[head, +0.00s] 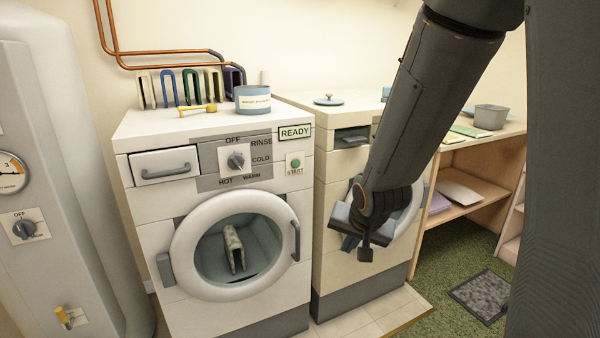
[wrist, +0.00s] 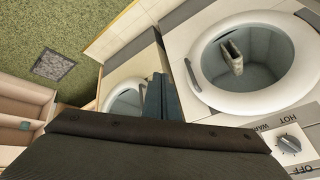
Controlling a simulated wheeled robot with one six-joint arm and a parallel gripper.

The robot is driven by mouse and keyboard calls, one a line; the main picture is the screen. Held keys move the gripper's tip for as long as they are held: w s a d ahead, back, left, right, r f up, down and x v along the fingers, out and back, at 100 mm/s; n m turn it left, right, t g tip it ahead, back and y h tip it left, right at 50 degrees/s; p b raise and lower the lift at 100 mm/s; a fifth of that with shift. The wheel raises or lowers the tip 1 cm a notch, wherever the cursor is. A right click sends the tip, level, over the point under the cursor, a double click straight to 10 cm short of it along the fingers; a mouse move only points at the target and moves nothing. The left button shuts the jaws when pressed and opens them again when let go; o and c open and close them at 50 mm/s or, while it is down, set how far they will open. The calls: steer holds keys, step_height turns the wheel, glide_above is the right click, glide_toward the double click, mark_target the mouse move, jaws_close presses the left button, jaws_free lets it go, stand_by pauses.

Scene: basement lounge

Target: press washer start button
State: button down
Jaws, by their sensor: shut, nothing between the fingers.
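The white washer (head: 150,235) stands left of centre in the head view. Its green start button (head: 296,163) is on a small START plate at the panel's right, below a READY sign (head: 295,133). The round door (head: 185,265) looks closed, with a grey patterned item (head: 234,248) behind its glass. My gripper (head: 349,243) is shut and empty, right of and lower than the button, in front of the neighbouring machine. In the wrist view its blue-grey fingers (wrist: 155,97) show together. The washer dial (wrist: 289,143) shows there upside down; the button does not show.
A second cream machine (head: 325,275) stands right of the washer, partly behind my arm. A tall grey tank (head: 60,130) is at left. Green carpet (head: 450,255) lies at right.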

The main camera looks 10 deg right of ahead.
mark_target(296, 164)
steer(key=w+a+r+m+t+y+b, duration=0.1)
steer(key=w+r+m+t+y+b, duration=0.1)
steer(key=w, duration=0.7)
steer(key=w+a+r+m+t+y+b, duration=0.1)
steer(key=w+r+m+t+y, duration=0.2)
steer(key=w+r+m+t, duration=0.2)
steer(key=shift+w+a+m+t+b, duration=0.15)
steer(key=shift+w+m+t+b, duration=0.25)
steer(key=shift+w+m+t, duration=1.15)
steer(key=shift+w+n+t, duration=0.45)
steer(key=shift+w+n, duration=0.1)
steer(key=shift+w, duration=0.15)
steer(key=p+x, duration=0.1)
steer(key=x, duration=1.2)
steer(key=shift+w+a, duration=0.2)
steer(key=shift+w, duration=0.25)
